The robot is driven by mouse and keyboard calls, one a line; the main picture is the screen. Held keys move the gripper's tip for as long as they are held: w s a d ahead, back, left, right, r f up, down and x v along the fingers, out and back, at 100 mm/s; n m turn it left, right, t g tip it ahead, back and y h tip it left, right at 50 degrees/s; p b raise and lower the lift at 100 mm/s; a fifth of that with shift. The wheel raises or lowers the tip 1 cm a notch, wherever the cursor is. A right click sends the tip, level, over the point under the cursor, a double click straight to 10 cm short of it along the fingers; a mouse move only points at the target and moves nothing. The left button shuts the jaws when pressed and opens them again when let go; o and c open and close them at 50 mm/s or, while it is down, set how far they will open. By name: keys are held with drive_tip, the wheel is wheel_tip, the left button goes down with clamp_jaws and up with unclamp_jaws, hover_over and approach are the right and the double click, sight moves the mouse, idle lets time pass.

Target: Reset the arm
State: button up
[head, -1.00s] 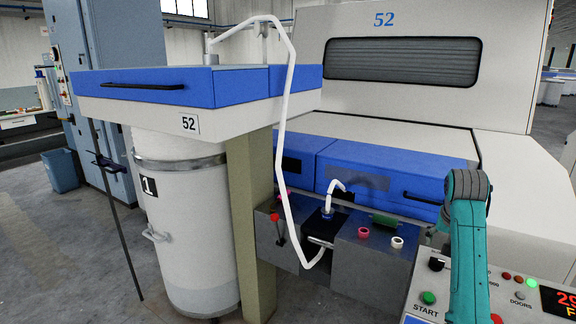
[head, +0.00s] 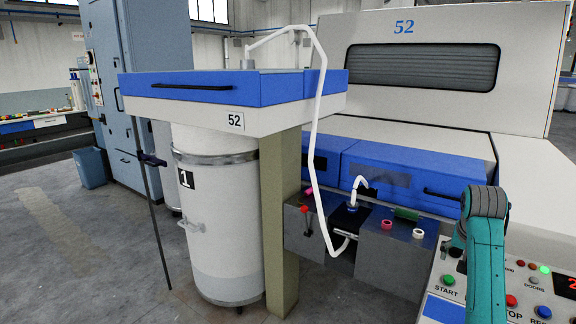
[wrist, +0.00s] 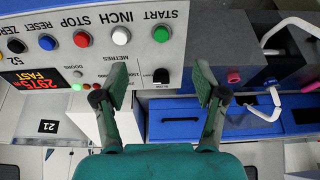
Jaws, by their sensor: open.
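My gripper (wrist: 160,82) shows in the wrist view with its two dark green fingers well apart and nothing between them. Its fingers lie in front of the control panel (wrist: 60,55) and the blue and white machine parts beyond; I cannot tell whether it is clear of them. My teal arm (head: 487,260) stands at the lower right of the head view, in front of the panel. The gripper itself does not show in the head view.
The panel has a green START button (head: 448,280), a red STOP button (head: 511,300) and a blue RESET button (head: 543,312). Machine 52 (head: 420,105) fills the right. A white can (head: 222,230) stands under the blue-edged top (head: 210,88). Floor at left is open.

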drive_tip(key=s+a+f+n+t, duration=0.1)
drive_tip(key=s+a+f, duration=0.15)
drive_tip(key=f, duration=0.45)
drive_tip(key=s+a+f+t, duration=0.1)
drive_tip(key=s+a+f, duration=0.15)
drive_tip(key=f, duration=0.55)
drive_tip(key=s+a+f+n, duration=0.1)
drive_tip(key=a+f, duration=0.2)
drive_tip(key=f, duration=0.4)
drive_tip(key=s+a+f+n+t, duration=0.1)
drive_tip(key=s+a+f+t, duration=0.1)
drive_tip(key=s+a+f, duration=0.5)
drive_tip(key=s+a+f+n+t, duration=0.15)
drive_tip(key=s+f, duration=0.25)
drive_tip(key=s, duration=0.5)
drive_tip(key=s+a+r+t+y, duration=0.1)
drive_tip(key=s+a, duration=0.3)
drive_tip(key=s, duration=0.6)
drive_tip(key=s+a+r+t, duration=0.15)
drive_tip(key=s+a, duration=0.25)
drive_tip(key=s, duration=0.7)
drive_tip(key=s+a+r+n+t+y, duration=0.1)
drive_tip(key=s+a+r+n+t, duration=0.1)
drive_tip(key=s+r, duration=1.2)
drive_tip(key=shift+s+a+r+t+y, duration=0.15)
drive_tip(key=shift+s+r+t+y, duration=0.2)
drive_tip(key=shift+s, duration=0.35)
